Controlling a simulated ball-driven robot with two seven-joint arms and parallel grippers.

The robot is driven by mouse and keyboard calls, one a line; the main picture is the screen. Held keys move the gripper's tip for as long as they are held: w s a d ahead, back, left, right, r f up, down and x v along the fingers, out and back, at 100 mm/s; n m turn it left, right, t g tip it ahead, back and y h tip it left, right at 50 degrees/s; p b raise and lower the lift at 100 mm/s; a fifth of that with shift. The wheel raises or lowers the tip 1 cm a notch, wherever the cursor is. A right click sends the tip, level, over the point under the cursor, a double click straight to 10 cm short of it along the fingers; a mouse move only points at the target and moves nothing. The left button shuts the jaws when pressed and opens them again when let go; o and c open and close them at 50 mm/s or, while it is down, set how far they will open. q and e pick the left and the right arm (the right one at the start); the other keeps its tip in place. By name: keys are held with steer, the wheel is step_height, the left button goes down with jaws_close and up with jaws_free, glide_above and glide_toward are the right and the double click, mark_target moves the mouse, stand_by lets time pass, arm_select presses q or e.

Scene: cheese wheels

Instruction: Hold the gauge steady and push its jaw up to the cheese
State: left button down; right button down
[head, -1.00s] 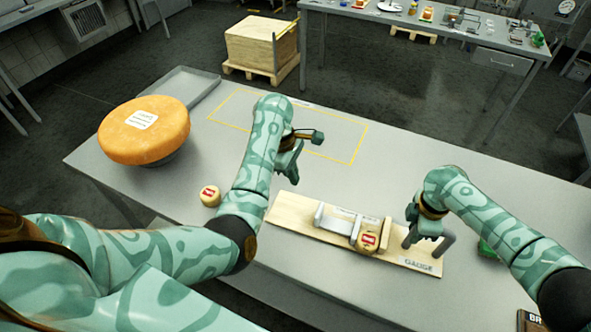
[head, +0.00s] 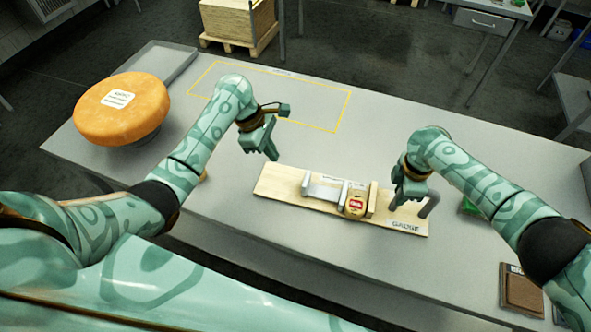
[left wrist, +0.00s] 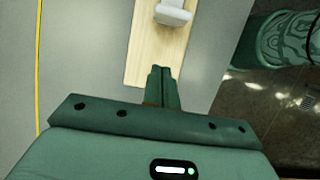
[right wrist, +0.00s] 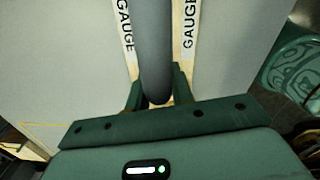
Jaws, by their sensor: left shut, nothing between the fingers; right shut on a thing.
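The gauge is a pale wooden board (head: 285,197) lying on the table, labelled GAUGE at its right end. A light grey sliding jaw (head: 322,187) stands mid-board. A small round cheese (head: 355,207) with a red label sits between the jaw and an upright stop (head: 372,198); I cannot tell whether the jaw touches it. My right gripper (head: 412,190) is shut on the gauge's dark grey handle (right wrist: 155,45). My left gripper (head: 272,155) is shut and empty, near the board's left end. In the left wrist view its closed fingers (left wrist: 162,85) overlap the board, apart from the jaw.
A big orange cheese wheel (head: 120,108) stands at the table's left, by a grey tray (head: 165,62). A yellow outline (head: 338,118) marks empty tabletop (head: 230,220) behind the gauge. A brown framed item (head: 520,290) lies at the right front. A green thing (head: 468,206) is partly hidden by my right arm.

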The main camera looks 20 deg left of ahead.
arm_select(q)
steer(key=x, duration=0.7)
steer(key=shift+d, duration=0.2)
steer(key=shift+w+d+r, duration=0.1)
steer(key=shift+d+r, duration=0.05)
steer(key=shift+d, duration=1.55)
steer(key=shift+w+d, duration=0.1)
steer(key=shift+d, duration=0.6)
steer(key=shift+a, duration=0.1)
